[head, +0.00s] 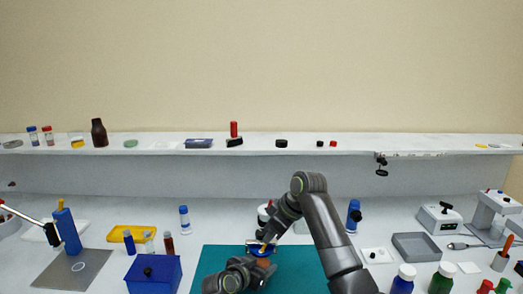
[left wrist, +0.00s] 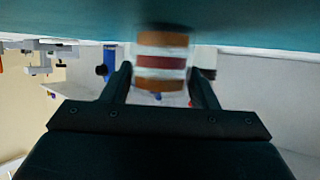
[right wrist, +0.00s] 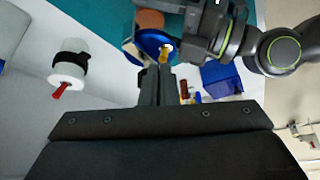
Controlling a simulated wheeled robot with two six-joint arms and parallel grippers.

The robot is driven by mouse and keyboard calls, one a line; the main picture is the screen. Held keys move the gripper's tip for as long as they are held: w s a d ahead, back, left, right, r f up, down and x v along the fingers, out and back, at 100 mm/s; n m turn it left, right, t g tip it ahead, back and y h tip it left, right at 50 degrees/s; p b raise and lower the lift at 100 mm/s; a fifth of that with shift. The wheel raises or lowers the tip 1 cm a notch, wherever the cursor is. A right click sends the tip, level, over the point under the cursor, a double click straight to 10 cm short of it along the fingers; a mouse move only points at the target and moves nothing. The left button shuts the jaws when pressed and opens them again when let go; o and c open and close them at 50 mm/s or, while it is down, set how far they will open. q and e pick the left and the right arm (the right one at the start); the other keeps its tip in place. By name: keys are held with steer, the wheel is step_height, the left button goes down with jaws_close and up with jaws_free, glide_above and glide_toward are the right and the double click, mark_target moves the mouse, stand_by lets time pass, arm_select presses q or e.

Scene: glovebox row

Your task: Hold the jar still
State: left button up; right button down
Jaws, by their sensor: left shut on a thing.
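The jar (left wrist: 160,64), banded orange-brown, white and dark red, is between the fingers of my left gripper (left wrist: 162,84), which is shut on it. In the head view the jar (head: 264,262) is above the teal mat and partly hidden by my arms. A blue round piece (right wrist: 150,43) with a yellow part (right wrist: 167,53) is at the jar's top; I cannot tell if they are joined. My right gripper (right wrist: 160,72) is right at the yellow part, its fingers close together. I cannot tell whether they grip it. My left gripper (head: 260,270) is below it in the head view.
The teal mat (head: 213,262) is mostly bare. A blue box (head: 153,275) stands left of it, and bottles with blue and green bodies (head: 441,280) stand at the right front. A white container with a black band (right wrist: 70,66) is beside the mat. A shelf (head: 330,153) crosses behind.

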step_height(320, 180, up, 6)
steer(key=shift+d, duration=0.25)
stand_by(0.4)
steer(key=shift+s, duration=0.1)
step_height(320, 180, down, 6)
steer(key=w+d, duration=0.1)
steer(key=w, duration=0.1)
steer(key=shift+w, duration=0.2)
stand_by(0.5)
steer(key=shift+a, duration=0.25)
stand_by(0.7)
